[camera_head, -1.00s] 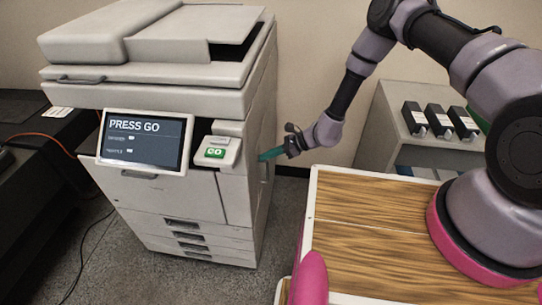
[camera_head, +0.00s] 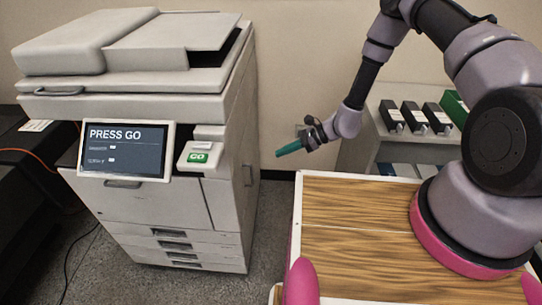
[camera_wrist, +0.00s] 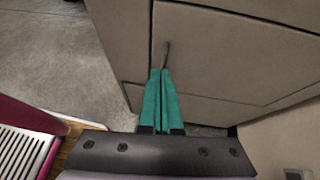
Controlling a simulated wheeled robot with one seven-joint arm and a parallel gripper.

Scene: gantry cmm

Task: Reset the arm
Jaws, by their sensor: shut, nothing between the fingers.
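My gripper (camera_head: 279,154) has teal fingers and is in the head view, to the right of the copier and apart from it. In the wrist view the two teal fingers (camera_wrist: 160,73) lie together with nothing between them. Beyond their tips is a beige panel (camera_wrist: 230,50) with a dark slot-like handle. My arm is raised and bent above the right side of the wooden top, with the gripper pointing left toward the copier.
The copier (camera_head: 150,215) stands at the left, with a screen (camera_head: 125,150) reading PRESS GO and a green GO button (camera_head: 197,157). Floor shows between copier and wooden top.

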